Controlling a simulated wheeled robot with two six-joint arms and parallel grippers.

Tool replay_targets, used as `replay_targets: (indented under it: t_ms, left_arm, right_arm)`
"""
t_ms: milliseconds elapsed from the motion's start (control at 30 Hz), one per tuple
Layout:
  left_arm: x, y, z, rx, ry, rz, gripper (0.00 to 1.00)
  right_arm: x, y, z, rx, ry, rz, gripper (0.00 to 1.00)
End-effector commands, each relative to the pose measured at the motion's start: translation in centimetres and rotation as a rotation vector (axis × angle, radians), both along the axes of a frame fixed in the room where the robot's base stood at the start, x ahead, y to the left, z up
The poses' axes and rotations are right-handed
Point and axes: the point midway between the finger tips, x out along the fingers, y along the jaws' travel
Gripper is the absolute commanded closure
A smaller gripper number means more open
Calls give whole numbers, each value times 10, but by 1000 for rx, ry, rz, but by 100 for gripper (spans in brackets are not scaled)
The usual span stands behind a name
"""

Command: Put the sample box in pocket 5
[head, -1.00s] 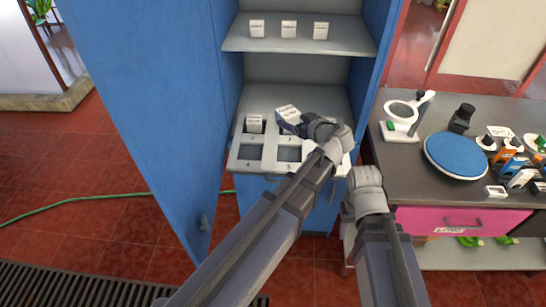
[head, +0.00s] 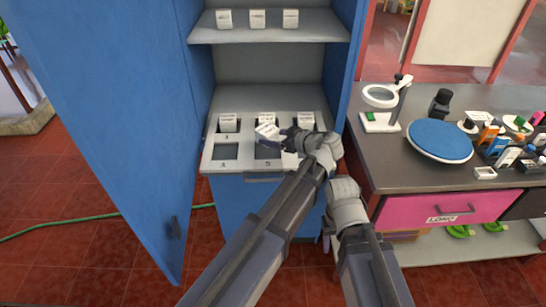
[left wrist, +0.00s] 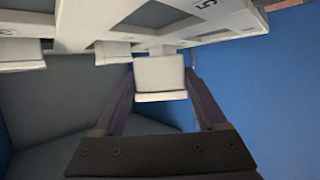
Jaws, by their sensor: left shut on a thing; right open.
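The sample box (head: 267,131) is a small white labelled box, held tilted in my left gripper (head: 282,137). It appears above the back edge of pocket 5 (head: 267,152), just in front of the box in pocket 2 (head: 266,117). In the left wrist view the sample box (left wrist: 160,78) sits between the fingers, below the tray marked 5 (left wrist: 208,18) in the picture. Pocket 4 (head: 225,151) is empty. Pocket 6 is hidden by my left gripper. My right gripper (head: 328,232) is low in front of the cabinet, mostly hidden by its wrist, and empty.
White boxes stand in pocket 1 (head: 228,122) and pocket 3 (head: 305,119). Several more stand on the shelf (head: 270,35) above. The blue cabinet door (head: 120,130) is open at left. A counter (head: 400,150) with a blue disc (head: 440,140) and other items is at right.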

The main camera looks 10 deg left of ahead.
Motion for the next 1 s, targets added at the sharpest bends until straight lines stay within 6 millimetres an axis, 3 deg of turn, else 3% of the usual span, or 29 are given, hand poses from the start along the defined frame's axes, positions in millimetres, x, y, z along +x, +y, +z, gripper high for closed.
replay_targets:
  t_ms: [33,333,633,1000]
  left_arm:
    - [0,0,-13,1,0,0,86]
    - [0,0,-18,0,0,0,86]
    - [0,0,-52,1,0,0,86]
    - [0,0,-53,0,0,0,86]
  right_arm:
    - [0,0,-13,0,0,0,50]
    - [0,0,-18,0,0,0,50]
    - [0,0,-52,0,0,1,50]
    - [0,0,-53,0,0,1,50]
